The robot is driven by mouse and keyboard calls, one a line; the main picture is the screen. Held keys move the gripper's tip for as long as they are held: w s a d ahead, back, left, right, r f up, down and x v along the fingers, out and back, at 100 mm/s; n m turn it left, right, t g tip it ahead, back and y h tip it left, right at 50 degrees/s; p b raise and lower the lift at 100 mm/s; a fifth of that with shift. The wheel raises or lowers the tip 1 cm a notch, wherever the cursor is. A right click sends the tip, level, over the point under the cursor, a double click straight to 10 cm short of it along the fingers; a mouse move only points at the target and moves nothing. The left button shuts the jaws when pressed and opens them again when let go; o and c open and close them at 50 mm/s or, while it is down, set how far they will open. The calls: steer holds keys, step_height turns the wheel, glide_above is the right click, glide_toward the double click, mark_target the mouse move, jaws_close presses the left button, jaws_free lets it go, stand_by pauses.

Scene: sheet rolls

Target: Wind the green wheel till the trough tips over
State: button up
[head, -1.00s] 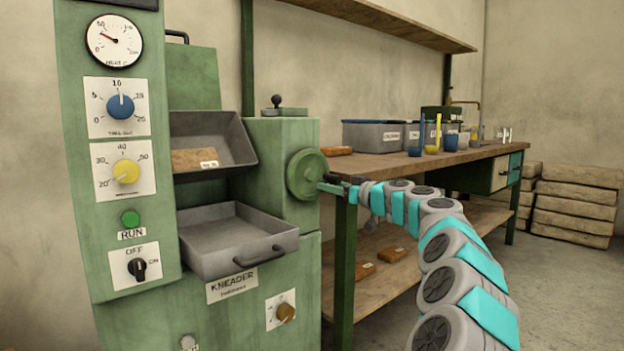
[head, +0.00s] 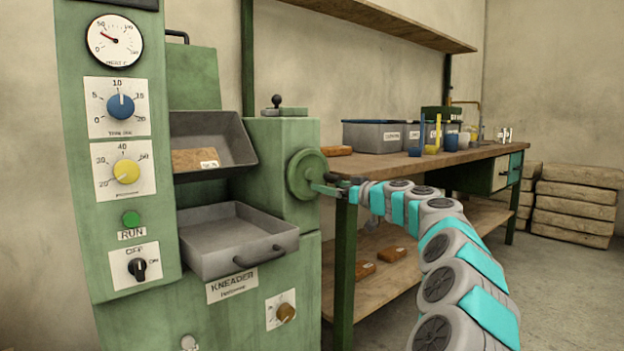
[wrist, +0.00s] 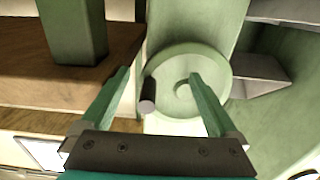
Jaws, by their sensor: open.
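The green wheel (head: 303,176) is on the right side of the green kneader, and it also shows in the wrist view (wrist: 182,58). A dark grey handle peg (wrist: 148,95) stands out near its left rim in the wrist view. My gripper (wrist: 160,74) is open, with the peg between its two green fingers, nearer the left one; I see no clear contact. In the head view my gripper (head: 327,189) is at the wheel's right edge. The upper grey trough (head: 238,143) looks tilted, its inside facing outward, with a brown piece (head: 194,160) in it.
A lower grey tray (head: 225,258) with a front handle is below the trough. The kneader's control panel (head: 122,218) is at left. A wooden workbench (head: 405,166) with bins stands right of the wheel, its green leg (head: 344,270) close to my gripper.

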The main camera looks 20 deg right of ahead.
steer(key=v, duration=0.9)
stand_by(0.3)
